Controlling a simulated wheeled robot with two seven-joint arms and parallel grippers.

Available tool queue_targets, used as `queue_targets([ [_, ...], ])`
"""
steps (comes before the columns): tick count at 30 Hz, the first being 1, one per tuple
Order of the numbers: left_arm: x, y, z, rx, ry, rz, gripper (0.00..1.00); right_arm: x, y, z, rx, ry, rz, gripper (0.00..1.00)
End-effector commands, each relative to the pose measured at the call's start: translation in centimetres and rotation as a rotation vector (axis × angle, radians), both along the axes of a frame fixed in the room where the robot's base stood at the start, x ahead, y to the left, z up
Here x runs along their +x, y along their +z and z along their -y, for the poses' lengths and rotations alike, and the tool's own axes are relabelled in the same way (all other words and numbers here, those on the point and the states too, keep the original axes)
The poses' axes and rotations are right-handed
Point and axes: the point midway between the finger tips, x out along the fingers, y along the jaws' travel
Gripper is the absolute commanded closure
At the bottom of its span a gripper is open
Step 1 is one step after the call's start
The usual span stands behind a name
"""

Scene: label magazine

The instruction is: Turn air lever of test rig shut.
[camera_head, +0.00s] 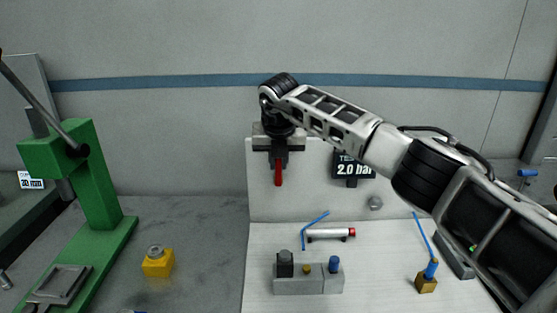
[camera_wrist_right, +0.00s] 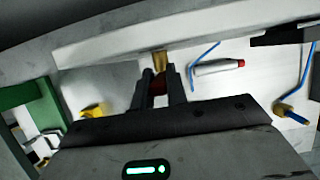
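The red air lever (camera_head: 278,172) hangs straight down at the upper left of the white test rig panel (camera_head: 320,205). My right gripper (camera_head: 278,156) reaches down from above, its dark fingers on either side of the lever's upper part. In the right wrist view, the fingers (camera_wrist_right: 159,88) have the dark red lever (camera_wrist_right: 159,84) between them with little gap, and look shut on it. A brass valve body (camera_wrist_right: 159,62) shows just beyond the fingertips. The gripper hides the lever's pivot in the head view. My left gripper is not in view.
A display (camera_head: 353,169) reading 2.0 bar sits behind my right arm. A grey block (camera_head: 308,285) with several fittings, a white cylinder (camera_head: 327,233) and blue tubes lie on the rig's base. A green press (camera_head: 98,190) and yellow part (camera_head: 157,262) stand left.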

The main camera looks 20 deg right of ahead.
Motion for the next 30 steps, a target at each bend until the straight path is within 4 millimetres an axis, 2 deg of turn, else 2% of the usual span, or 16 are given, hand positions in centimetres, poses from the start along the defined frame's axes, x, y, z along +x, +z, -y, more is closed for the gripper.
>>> queue_targets([
  [11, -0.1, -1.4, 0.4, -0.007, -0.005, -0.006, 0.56, -0.2, -0.4, 0.8, 0.088, -0.003, 0.026, 1.0],
  [30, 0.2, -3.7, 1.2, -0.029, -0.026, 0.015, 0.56, -0.9, -1.1, 3.3, 0.507, -0.003, 0.146, 1.0],
])
